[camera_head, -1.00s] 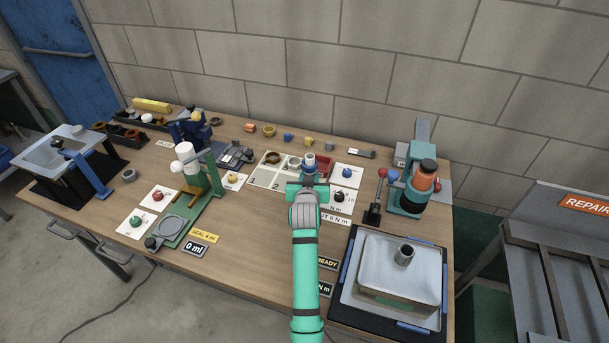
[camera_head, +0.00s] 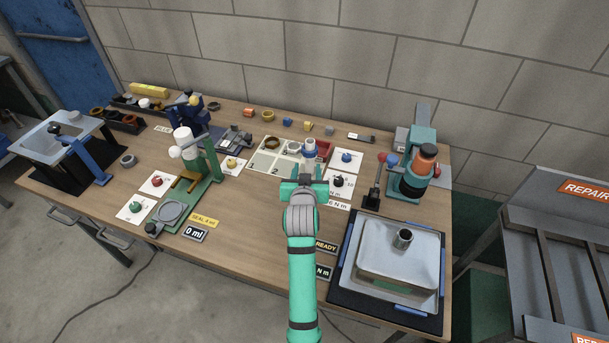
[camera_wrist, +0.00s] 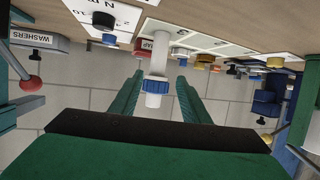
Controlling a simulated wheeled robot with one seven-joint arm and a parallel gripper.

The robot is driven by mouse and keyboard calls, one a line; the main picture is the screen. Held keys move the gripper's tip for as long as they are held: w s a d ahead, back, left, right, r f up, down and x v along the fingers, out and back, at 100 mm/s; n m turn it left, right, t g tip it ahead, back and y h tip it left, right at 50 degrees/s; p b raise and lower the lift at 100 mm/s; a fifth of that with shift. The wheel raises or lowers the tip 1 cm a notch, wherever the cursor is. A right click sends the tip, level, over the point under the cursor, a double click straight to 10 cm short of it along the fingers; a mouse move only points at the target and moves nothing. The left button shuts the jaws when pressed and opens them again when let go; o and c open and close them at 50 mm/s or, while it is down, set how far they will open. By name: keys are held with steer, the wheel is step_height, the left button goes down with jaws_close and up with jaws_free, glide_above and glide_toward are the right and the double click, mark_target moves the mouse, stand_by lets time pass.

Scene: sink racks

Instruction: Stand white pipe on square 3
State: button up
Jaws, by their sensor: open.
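The white pipe (camera_head: 309,147) with a blue ribbed collar stands upright on the white numbered board (camera_head: 263,165), at its right part next to a red tray. My gripper (camera_head: 304,184) is open on the near side of the pipe. In the upside-down wrist view, the pipe (camera_wrist: 155,68) shows between my two green fingers (camera_wrist: 161,80), with clear space on both sides. Its blue collar (camera_wrist: 156,86) lies toward its free end. No finger appears to touch it.
The red tray (camera_head: 323,150) is close beside the pipe. A teal press (camera_head: 411,182) and a red-knobbed lever (camera_head: 379,172) stand to the right. A green stand with a white bottle (camera_head: 185,143) is left. A metal tray (camera_head: 370,275) lies front right.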

steer(key=v, duration=0.4)
stand_by(0.4)
